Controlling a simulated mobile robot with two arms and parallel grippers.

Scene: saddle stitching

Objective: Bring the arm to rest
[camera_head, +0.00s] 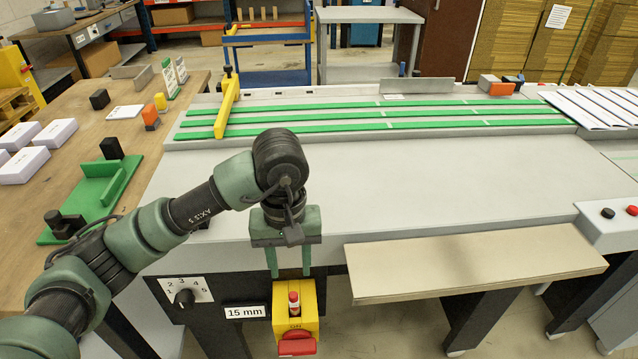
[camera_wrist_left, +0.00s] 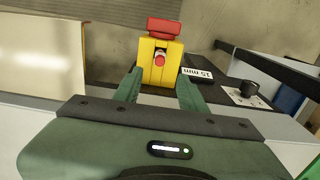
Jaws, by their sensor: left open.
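My left arm comes in from the left in the head view. Its green gripper (camera_head: 290,262) points down over the front edge of the grey machine (camera_head: 390,190). The fingers are open and empty, just above a yellow switch box (camera_head: 284,323) with a red-topped button (camera_head: 294,302) and a red part at its bottom. In the left wrist view the open fingers (camera_wrist_left: 160,88) stand either side of the yellow box (camera_wrist_left: 147,62), apart by the look of it; the exact depth is hard to judge. My right gripper is in neither view.
Next to the box are a dial (camera_head: 184,297) and a "15 mm" label (camera_head: 245,312). A beige shelf (camera_head: 470,264) juts out to the right. A wooden table (camera_head: 130,140) with a green fixture (camera_head: 95,195) stands left. Green strips and a yellow guide (camera_head: 226,104) lie behind. The machine's middle is clear.

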